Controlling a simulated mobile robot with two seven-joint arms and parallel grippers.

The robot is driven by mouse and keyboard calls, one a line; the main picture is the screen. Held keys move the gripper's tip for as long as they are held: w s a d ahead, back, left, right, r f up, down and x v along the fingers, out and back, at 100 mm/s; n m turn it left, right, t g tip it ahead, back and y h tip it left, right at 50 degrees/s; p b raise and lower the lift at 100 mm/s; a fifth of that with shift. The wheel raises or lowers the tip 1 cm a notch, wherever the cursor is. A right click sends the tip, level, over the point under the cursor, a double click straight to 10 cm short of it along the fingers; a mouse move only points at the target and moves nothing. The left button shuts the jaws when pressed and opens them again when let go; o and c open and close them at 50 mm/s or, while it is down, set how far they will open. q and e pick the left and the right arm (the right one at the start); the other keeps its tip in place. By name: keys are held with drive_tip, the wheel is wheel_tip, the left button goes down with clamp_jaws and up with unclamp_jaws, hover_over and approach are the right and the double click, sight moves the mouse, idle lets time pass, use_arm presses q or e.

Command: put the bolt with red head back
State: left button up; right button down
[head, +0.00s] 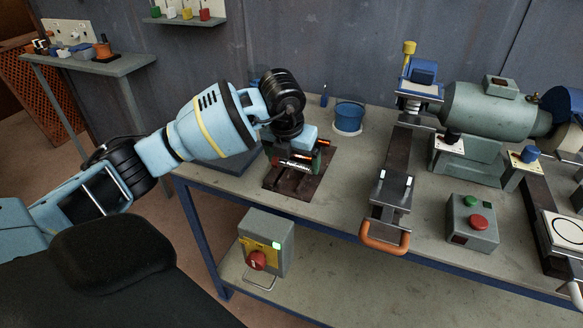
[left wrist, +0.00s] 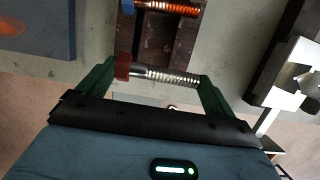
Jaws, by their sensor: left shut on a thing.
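The bolt with red head (left wrist: 160,76) has a dark red head at its left end and a silver threaded shank in the left wrist view. My left gripper (left wrist: 154,79) has its green fingers closed on it lengthwise, one at the head and one at the thread tip. A dark brown rack (left wrist: 154,42) lies just beyond and beneath the bolt; I cannot tell whether they touch. In the head view my left gripper (head: 298,162) is low over the rack (head: 290,185) on the workbench. My right gripper is not in view.
A copper bolt with a blue head (left wrist: 166,5) lies across the rack. A blue bucket (head: 348,118) stands behind it. A clamp with an orange handle (head: 385,237), a control box (head: 471,222) and a grey-green motor (head: 490,110) stand to the right.

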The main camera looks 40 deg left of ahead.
sight(290, 163)
use_arm(q)
drive_tip(key=shift+w+a, duration=0.15)
drive_tip(key=shift+a, duration=0.05)
drive_tip(key=shift+w+a+f, duration=0.1)
drive_tip(key=shift+a+f, duration=0.05)
drive_tip(key=shift+f, duration=0.1)
wheel_tip(290, 163, down, 3)
drive_tip(key=shift+f, duration=0.3)
drive_tip(key=o, duration=0.9)
drive_tip(key=shift+o, duration=0.2)
